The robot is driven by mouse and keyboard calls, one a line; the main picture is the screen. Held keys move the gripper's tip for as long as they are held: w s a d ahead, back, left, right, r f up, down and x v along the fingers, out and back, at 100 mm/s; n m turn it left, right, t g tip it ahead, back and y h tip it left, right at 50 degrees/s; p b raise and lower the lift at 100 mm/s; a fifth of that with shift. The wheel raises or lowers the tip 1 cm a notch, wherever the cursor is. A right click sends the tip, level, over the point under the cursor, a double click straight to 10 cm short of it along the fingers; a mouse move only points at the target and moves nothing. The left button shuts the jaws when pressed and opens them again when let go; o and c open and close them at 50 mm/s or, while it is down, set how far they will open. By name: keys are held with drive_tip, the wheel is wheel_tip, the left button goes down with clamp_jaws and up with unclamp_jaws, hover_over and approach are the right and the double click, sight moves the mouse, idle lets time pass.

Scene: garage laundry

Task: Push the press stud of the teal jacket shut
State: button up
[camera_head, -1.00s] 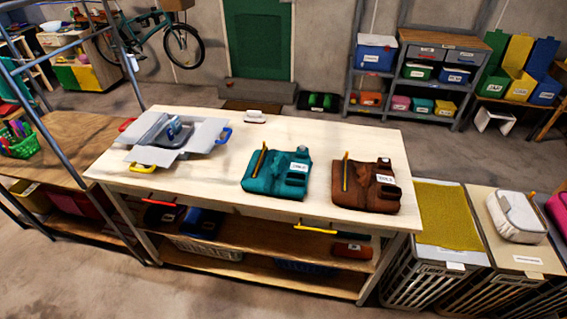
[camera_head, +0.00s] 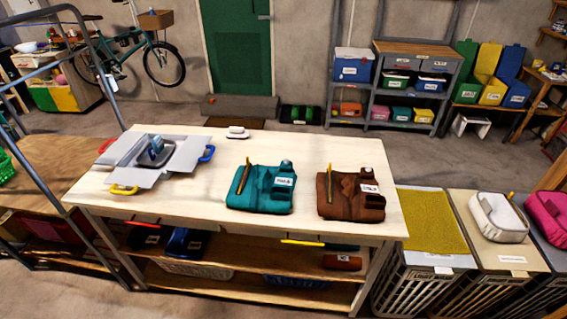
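The teal jacket (camera_head: 262,198) lies folded on the pale wooden table (camera_head: 210,212), near the middle. It has a yellow strip standing at its left, a white label on its right half and a small round grey piece at its top right corner. The press stud is too small to make out. A brown jacket (camera_head: 345,207) of the same form lies to its right, apart from it, also with a yellow strip and a white label. My gripper is not in view.
An open grey box with flaps (camera_head: 125,165) and red, yellow and blue handles stands on the table's left. A small white object (camera_head: 238,132) lies at the back edge. Lidded hampers (camera_head: 428,258) stand right of the table, a metal frame at left. The table front is clear.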

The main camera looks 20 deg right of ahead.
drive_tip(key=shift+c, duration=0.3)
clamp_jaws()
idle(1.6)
